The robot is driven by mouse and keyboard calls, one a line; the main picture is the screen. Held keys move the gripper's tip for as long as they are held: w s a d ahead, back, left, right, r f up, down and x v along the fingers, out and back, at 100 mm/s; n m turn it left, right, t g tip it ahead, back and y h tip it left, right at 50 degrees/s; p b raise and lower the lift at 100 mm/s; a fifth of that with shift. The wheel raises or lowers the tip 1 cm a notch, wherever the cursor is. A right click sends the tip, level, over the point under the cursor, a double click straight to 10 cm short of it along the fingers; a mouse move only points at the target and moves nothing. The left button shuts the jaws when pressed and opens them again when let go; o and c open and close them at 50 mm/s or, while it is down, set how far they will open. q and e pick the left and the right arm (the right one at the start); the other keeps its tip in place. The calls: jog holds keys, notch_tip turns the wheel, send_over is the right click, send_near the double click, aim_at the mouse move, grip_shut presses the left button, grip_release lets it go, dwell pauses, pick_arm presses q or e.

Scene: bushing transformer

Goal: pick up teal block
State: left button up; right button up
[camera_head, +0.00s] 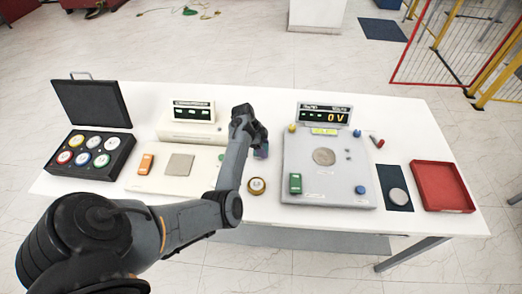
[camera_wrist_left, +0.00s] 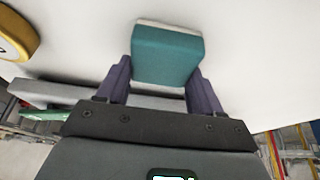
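The teal block (camera_wrist_left: 168,55) shows large in the left wrist view, with a pale strip along its far edge. My left gripper (camera_wrist_left: 160,85) has one purple finger on each side of the block, and both appear to touch it. In the head view my left gripper (camera_head: 262,152) is low over the middle of the white table, between the two instruments. The block is mostly hidden there by the gripper. My right gripper is in neither view.
A yellow-rimmed disc (camera_head: 257,186) lies near the gripper. A scale (camera_head: 155,172) stands to the left and a grey instrument (camera_head: 326,190) to the right. An open black case (camera_head: 88,155) is at far left, a red tray (camera_head: 442,186) at far right.

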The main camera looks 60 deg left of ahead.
pick_arm(q)
jog(key=c, duration=0.5)
jog(key=shift+r, duration=0.1)
jog(key=shift+r, duration=0.45)
jog(key=r, duration=0.3)
jog(key=shift+d+r, duration=0.2)
jog(key=shift+d, duration=0.1)
jog(key=s+d+r, duration=0.3)
jog(key=d+r, duration=0.3)
jog(key=d, duration=0.4)
jog(key=shift+s+d+r, duration=0.2)
jog(key=shift+d+r, duration=0.05)
